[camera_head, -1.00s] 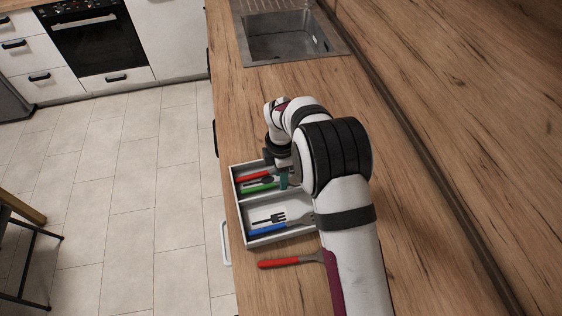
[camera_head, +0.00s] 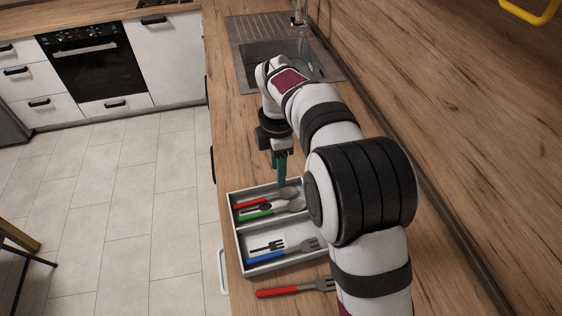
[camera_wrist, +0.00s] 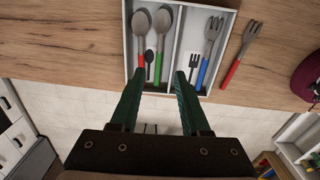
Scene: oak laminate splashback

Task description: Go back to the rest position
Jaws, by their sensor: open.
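My gripper (camera_head: 281,168) is raised above the far end of the white cutlery tray (camera_head: 238,235) on the wooden counter. In the wrist view my gripper (camera_wrist: 160,85) is open, its two green fingers apart with nothing between them. The tray has two compartments. One holds a red-handled spoon (camera_head: 262,199) and a green-handled spoon (camera_head: 270,211). The other holds a blue-handled fork (camera_head: 280,252). Small dark spoon and fork marks show on the tray floor in the wrist view. A red-handled fork (camera_head: 290,291) lies on the counter beside the tray.
A metal sink (camera_head: 262,62) is set in the counter beyond the tray. The wooden splashback (camera_head: 450,110) rises along the right. An oven (camera_head: 95,65) and white cabinets stand at the far left. The counter's left edge drops to a tiled floor (camera_head: 130,190).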

